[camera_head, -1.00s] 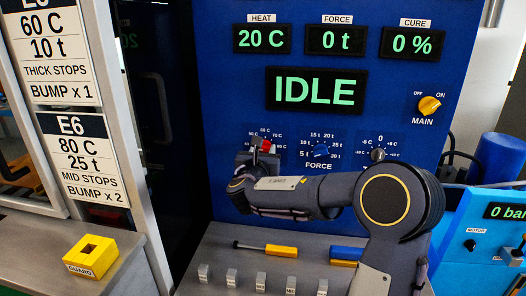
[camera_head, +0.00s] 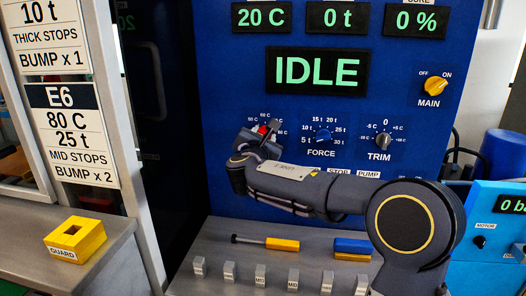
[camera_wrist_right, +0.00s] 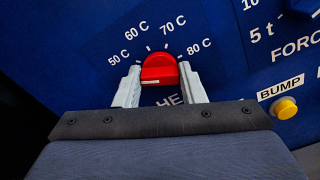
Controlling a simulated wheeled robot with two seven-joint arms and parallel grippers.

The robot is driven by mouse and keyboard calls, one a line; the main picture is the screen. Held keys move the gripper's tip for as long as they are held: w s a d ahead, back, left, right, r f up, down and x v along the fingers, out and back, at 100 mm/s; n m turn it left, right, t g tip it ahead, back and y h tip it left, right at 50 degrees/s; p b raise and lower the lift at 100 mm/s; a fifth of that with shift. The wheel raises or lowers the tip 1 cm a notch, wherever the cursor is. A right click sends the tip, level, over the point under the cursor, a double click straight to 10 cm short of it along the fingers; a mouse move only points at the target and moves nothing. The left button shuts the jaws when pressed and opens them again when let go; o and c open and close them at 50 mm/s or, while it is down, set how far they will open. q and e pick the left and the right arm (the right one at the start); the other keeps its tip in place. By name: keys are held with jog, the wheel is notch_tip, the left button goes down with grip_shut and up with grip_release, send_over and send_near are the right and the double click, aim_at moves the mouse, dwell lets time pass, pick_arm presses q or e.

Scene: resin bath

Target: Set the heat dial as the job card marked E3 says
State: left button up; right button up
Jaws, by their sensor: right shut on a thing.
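The red heat dial (camera_wrist_right: 159,69) sits on the blue panel, with marks 50 C to 80 C around it in the right wrist view. A white line shows on its lower left side. My right gripper (camera_wrist_right: 158,78) is shut on the dial, one finger on each side. In the head view the dial (camera_head: 262,129) is partly hidden by my right gripper (camera_head: 268,131). The heat readout (camera_head: 261,16) shows 20 C. A job card marked E6 (camera_head: 72,135) reads 80 C, 25 t. The card above it (camera_head: 47,38) is cut off, its mark out of view. My left gripper is not in view.
The force dial (camera_head: 321,136) and trim dial (camera_head: 382,141) are right of the heat dial. A yellow bump button (camera_wrist_right: 285,108) is close by. The yellow main switch (camera_head: 436,86) is farther right. Tools lie on the grey ledge below; a yellow guard block (camera_head: 76,238) stands at left.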

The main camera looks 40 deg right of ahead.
jog(key=m+b, duration=1.2)
jog(key=b, duration=0.1)
jog(key=shift+f+m, duration=0.2)
jog(key=shift+m, duration=0.2)
jog(key=shift+r+b, duration=0.1)
jog(key=shift+b, duration=0.2)
jog(key=o, duration=1)
